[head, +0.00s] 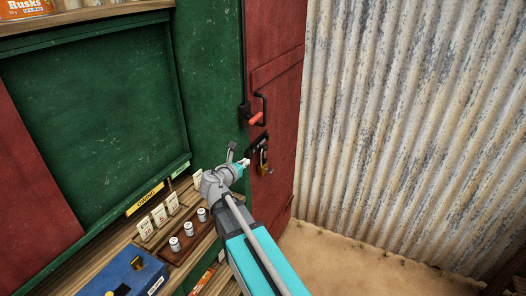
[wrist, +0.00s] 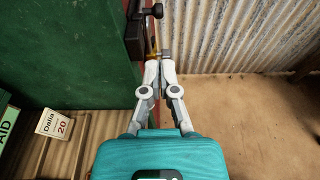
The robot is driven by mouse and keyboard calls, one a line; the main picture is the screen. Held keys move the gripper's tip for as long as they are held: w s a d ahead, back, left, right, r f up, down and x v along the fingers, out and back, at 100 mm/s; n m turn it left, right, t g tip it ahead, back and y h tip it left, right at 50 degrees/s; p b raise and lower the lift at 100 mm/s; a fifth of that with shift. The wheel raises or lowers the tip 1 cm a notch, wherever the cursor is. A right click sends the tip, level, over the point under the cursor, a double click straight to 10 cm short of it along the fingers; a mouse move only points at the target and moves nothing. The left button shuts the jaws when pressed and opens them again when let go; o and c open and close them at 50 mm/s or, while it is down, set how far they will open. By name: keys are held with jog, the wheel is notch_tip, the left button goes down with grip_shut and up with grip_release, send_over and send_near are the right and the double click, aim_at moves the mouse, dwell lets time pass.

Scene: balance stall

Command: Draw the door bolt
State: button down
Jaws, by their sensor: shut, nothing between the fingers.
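The red door (head: 277,85) stands at the edge of the green stall wall. A dark fitting with a red grip (head: 256,119) sits at its edge, beside a black pull handle (head: 264,107). Below it is a dark metal fitting (head: 258,144) with a brass padlock-like piece (head: 263,160). I cannot tell for certain which fitting is the bolt. My gripper (head: 245,162) is just left of the lower fitting. In the wrist view my gripper (wrist: 158,62) is shut and empty, its tips close to the door hardware (wrist: 154,42); contact is unclear.
A wooden counter below left holds price cards (head: 159,214), small weights on a rack (head: 188,229) and a blue box (head: 125,276). A corrugated metal wall (head: 400,120) stands right of the door. The sandy ground (head: 340,265) before it is clear.

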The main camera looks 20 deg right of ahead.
aim_at(265, 149)
jog(key=b+x, duration=0.3)
jog(key=x, duration=1.1)
jog(key=shift+w, duration=0.1)
dwell(0.4)
